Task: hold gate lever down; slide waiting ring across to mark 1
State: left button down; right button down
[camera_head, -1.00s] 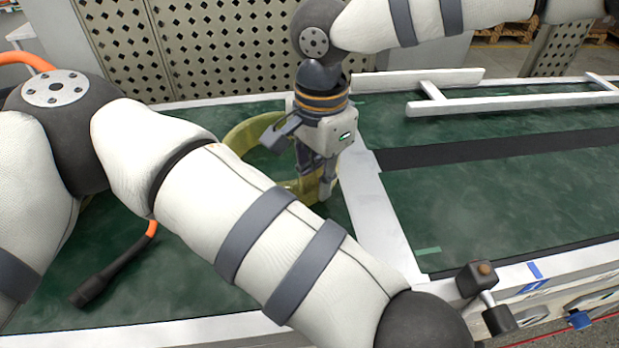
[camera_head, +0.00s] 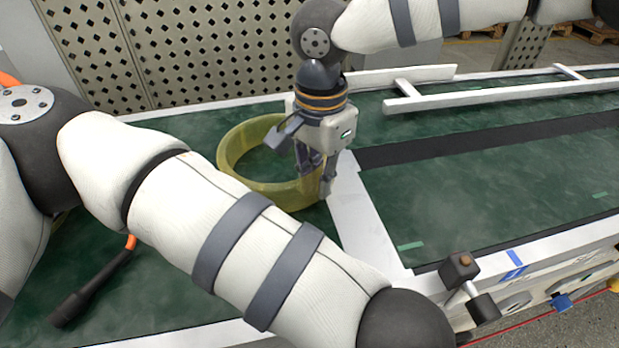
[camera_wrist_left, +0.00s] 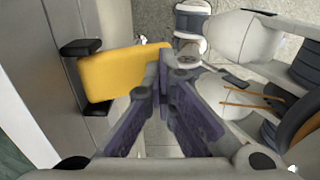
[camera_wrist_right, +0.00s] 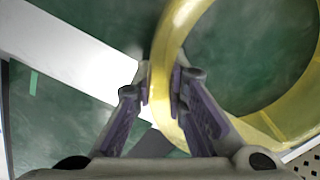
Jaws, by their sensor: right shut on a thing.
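A translucent yellow ring (camera_head: 232,160) lies on the green bench top, just left of a white cross strip (camera_head: 362,222). My right gripper (camera_head: 318,185) is shut on the ring's near right wall. In the right wrist view the ring (camera_wrist_right: 172,60) passes between the fingertips (camera_wrist_right: 162,88), beside the white strip (camera_wrist_right: 75,52). My left gripper is outside the head view, its forearm crossing the lower middle. In the left wrist view its fingers (camera_wrist_left: 166,80) look closed together, beside a yellow paddle (camera_wrist_left: 122,72) that may be the gate lever. Contact with it cannot be told.
White rails (camera_head: 500,95) run along the back of the bench. A dark stripe (camera_head: 480,139) and green marks (camera_head: 411,246) lie right of the strip, where the surface is clear. A black-block fitting (camera_head: 460,270) stands at the front edge.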

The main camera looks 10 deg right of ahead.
jog(key=shift+d+f, duration=0.1)
jog(key=shift+d, duration=0.3)
jog(key=shift+d, duration=1.5)
jog(key=shift+d, duration=0.1)
jog(key=shift+d, duration=1.4)
jog(key=shift+d, duration=0.1)
jog(key=shift+d, duration=1.4)
jog(key=shift+d, duration=0.15)
jog(key=shift+d, duration=1.4)
